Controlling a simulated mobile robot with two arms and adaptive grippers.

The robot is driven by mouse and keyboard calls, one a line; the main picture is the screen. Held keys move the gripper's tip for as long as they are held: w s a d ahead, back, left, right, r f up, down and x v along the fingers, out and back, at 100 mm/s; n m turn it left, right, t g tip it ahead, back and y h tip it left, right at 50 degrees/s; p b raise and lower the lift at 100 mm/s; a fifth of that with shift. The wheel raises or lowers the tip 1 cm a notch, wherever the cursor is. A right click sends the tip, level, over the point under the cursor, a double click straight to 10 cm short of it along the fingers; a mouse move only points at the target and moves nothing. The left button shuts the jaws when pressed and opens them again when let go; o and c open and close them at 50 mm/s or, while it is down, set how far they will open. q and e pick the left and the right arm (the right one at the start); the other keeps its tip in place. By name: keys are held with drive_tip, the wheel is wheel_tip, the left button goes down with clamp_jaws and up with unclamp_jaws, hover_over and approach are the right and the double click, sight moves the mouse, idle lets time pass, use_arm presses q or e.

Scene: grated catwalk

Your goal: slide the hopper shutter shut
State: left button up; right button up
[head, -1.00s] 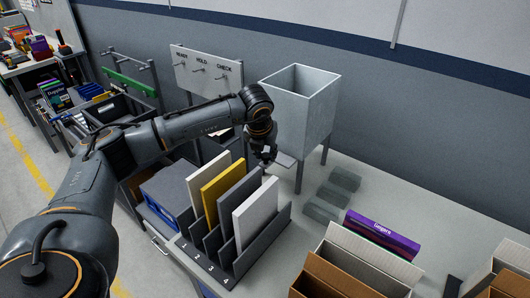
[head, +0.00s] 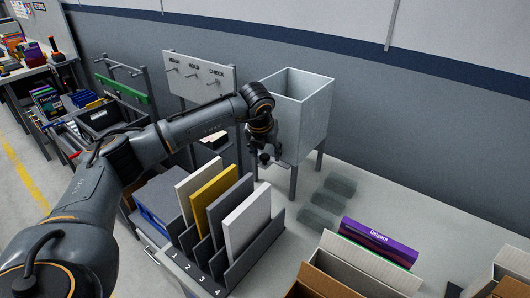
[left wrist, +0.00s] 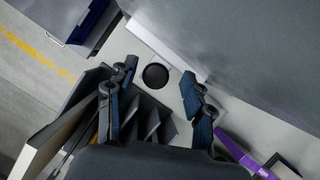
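The hopper (head: 308,112) is an open-topped grey metal box on legs, standing on the bench against the wall. In the head view my left gripper (head: 267,163) is low at its front left corner, with the fingers apart. The left wrist view shows a round black knob (left wrist: 155,76) between the open fingers, with a gap on each side. A pale strip (left wrist: 165,45) runs along the foot of the hopper's grey wall there; I cannot tell whether it is the shutter's edge. In the head view no shutter plate shows clearly sticking out. My right gripper is out of view.
A slotted rack (head: 262,238) with upright panels stands just in front of the gripper. Several grey translucent blocks (head: 340,185) lie right of the hopper, near a purple box (head: 378,243) and open cartons (head: 365,265). A hook board (head: 205,82) stands behind left.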

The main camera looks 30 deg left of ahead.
use_arm(q)
drive_tip(key=shift+s+r, duration=0.1)
drive_tip(key=v, duration=1.1)
drive_tip(key=shift+r, duration=0.4)
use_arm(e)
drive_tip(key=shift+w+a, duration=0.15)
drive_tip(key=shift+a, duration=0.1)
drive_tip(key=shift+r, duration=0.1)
